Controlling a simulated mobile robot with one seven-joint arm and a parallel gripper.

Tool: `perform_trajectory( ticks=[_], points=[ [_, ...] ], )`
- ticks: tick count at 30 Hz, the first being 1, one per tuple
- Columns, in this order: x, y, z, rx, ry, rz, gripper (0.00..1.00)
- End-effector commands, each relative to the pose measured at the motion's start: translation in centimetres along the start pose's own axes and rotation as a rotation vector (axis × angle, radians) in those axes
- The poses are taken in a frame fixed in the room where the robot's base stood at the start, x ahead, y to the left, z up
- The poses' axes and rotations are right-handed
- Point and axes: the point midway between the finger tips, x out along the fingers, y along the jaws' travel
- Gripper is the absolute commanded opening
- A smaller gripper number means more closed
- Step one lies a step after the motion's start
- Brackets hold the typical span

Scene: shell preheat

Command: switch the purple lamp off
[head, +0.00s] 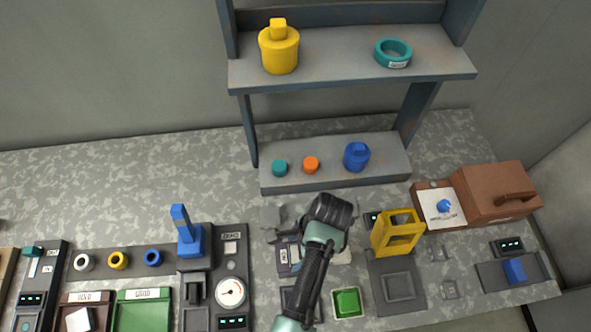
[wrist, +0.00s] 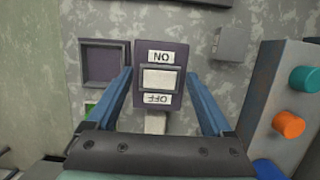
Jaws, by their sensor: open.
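In the wrist view a purple switch plate (wrist: 172,101) carries a pale rocker (wrist: 158,79) between an ON label and an OFF label, both upside down. Which way the rocker is tipped I cannot tell. A square purple panel in a frame (wrist: 104,64), looking like the lamp, sits left of it and looks dark. My gripper (wrist: 159,75) is open and empty, its blue fingers either side of the switch plate. In the head view my gripper (head: 329,212) is over the bench, and my arm partly hides the switch plate (head: 284,256).
A lit green square (head: 347,302) lies right of my arm. A yellow frame (head: 397,233) stands close on the right, with a brown box (head: 497,190) beyond. Behind is a shelf (head: 340,60) with a low ledge holding teal, orange and blue pieces. The bench's back left is clear.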

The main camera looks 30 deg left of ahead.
Motion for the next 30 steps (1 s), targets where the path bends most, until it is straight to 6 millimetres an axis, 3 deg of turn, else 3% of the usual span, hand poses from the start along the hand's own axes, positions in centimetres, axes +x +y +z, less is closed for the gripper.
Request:
perform_trajectory(
  ticks=[5,16,21,30],
  points=[
    [-2.5,-0.1,-0.1,0.000,0.002,-0.005,0.85],
    [-11.2,0.0,0.1,0.002,0.000,0.000,0.85],
    [-12.5,0.0,0.1,0.001,0.000,0.001,0.85],
    [-12.7,0.0,0.0,0.000,0.000,0.000,0.85]
  ],
)
